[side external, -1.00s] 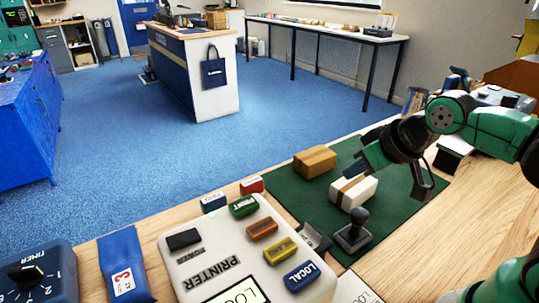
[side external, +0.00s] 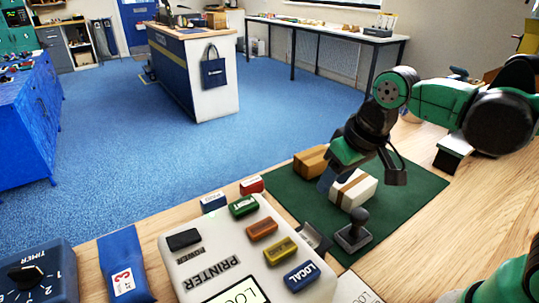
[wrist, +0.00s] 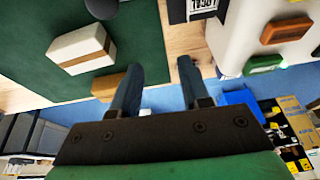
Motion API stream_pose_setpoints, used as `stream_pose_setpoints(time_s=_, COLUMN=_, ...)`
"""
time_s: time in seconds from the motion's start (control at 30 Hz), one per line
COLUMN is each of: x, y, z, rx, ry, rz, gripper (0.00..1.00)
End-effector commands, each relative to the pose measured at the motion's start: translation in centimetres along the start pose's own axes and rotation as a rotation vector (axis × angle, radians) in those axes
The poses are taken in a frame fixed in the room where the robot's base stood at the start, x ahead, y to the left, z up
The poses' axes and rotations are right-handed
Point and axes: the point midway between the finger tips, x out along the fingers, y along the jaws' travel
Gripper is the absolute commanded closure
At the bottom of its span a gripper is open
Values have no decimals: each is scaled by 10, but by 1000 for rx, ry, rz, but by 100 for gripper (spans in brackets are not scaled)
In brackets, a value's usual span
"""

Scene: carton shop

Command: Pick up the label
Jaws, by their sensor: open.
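The label (wrist: 203,8) is a small white piece with black print at the top edge of the wrist view, partly cut off. It lies on a dark grey part beside the printer (wrist: 222,40). In the side view, a grey piece (side external: 315,237) juts from the right side of the printer (side external: 200,238); I cannot clearly make out the label on it. My gripper (side external: 326,181) hangs above the green mat by the two boxes, apart from the label. In the wrist view my gripper (wrist: 160,65) is open, with nothing between its fingers.
A white box with a brown band (side external: 354,190) and a brown box (side external: 310,160) sit on the green mat (side external: 415,190). A black hand stamp (side external: 354,232) stands near the printer. A white printed card (side external: 355,290) lies at the front. The mat's right side is clear.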

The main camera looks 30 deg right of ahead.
Motion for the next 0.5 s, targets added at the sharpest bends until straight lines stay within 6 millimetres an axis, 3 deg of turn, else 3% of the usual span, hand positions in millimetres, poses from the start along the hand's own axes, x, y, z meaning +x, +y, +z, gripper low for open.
stream_pose_setpoints(time_s=0.2, x=16, y=-32, z=-2, rx=-2, ry=-238, rz=20, gripper=59)
stream_pose_setpoints(time_s=0.5, x=31, y=-42, z=2, rx=1, ry=-331, rz=44, gripper=59)
